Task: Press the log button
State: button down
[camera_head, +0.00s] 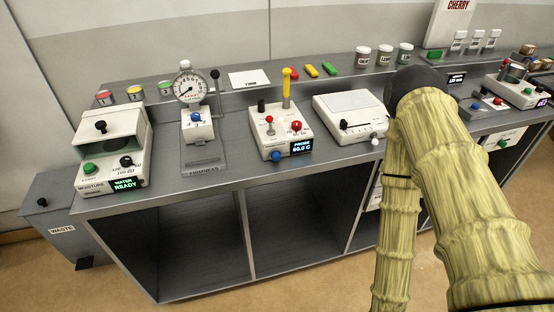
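No button in view has a readable "log" label, so I cannot tell which one is the log button. The candidates are a green button (89,168) on the moisture meter (108,143), a blue knob (277,155) on the probe unit (275,127), a white knob (375,141) at the flat white device (349,112), and a green button (503,143) on a panel at the right. My arm, in a yellowish ribbed sleeve, covers the right part of the bench. My gripper is not visible.
A dial gauge stand (190,85) marked firmness stands on the grey bench (230,168). Small jars (362,57) and coloured pieces (311,70) sit on the back shelf. A waste bin (62,229) stands at the left. The bench's front strip is mostly clear.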

aim_at(276, 156)
jog(key=z, duration=2.65)
jog(key=k, duration=1.95)
jog(key=u, duration=2)
